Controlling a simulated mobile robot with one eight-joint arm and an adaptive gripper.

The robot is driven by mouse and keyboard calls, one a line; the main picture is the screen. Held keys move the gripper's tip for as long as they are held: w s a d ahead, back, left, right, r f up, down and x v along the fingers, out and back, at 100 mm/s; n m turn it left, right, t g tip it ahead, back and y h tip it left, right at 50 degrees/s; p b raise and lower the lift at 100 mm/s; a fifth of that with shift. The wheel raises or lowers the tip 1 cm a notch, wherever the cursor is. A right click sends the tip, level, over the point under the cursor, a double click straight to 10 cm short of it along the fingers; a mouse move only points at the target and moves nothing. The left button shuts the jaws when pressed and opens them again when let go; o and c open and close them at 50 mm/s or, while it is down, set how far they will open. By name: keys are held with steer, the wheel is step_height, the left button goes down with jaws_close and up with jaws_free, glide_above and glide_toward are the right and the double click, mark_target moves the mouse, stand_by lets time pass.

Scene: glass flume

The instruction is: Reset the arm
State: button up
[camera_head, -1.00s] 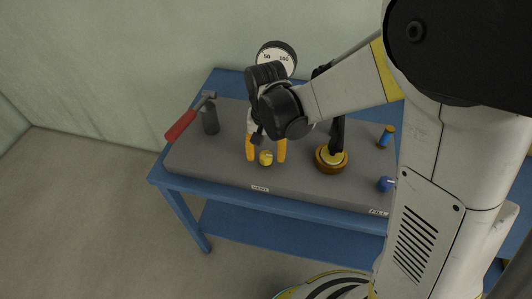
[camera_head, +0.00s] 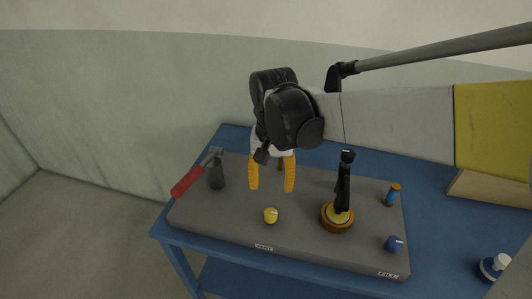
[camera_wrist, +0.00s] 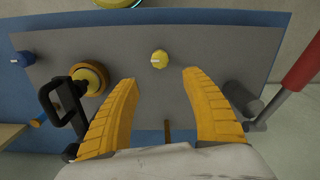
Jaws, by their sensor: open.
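My gripper (camera_head: 272,180) has two yellow-orange fingers spread apart, with nothing between them. It hangs above the grey panel block on the blue table, behind and above the yellow knob (camera_head: 271,215). In the wrist view my gripper (camera_wrist: 160,95) is open, and the yellow knob (camera_wrist: 159,59) shows beyond the gap between the fingertips, apart from them. My arm reaches in from the right. My wrist hides part of the panel's back and whatever stands there.
On the grey panel (camera_head: 300,237) stand a black lever on a brass base (camera_head: 338,217), a blue knob (camera_head: 394,244), a blue-and-brass fitting (camera_head: 392,195) and a red-handled lever (camera_head: 187,181) at left. A wooden block (camera_head: 490,188) and a white-and-blue object (camera_head: 494,267) lie right.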

steer(key=s+d+r+n+t, duration=0.2)
steer(key=s+d+t, duration=0.5)
steer(key=s+d, duration=0.4)
steer(key=shift+d+r, duration=0.7)
steer(key=shift+d, duration=0.5)
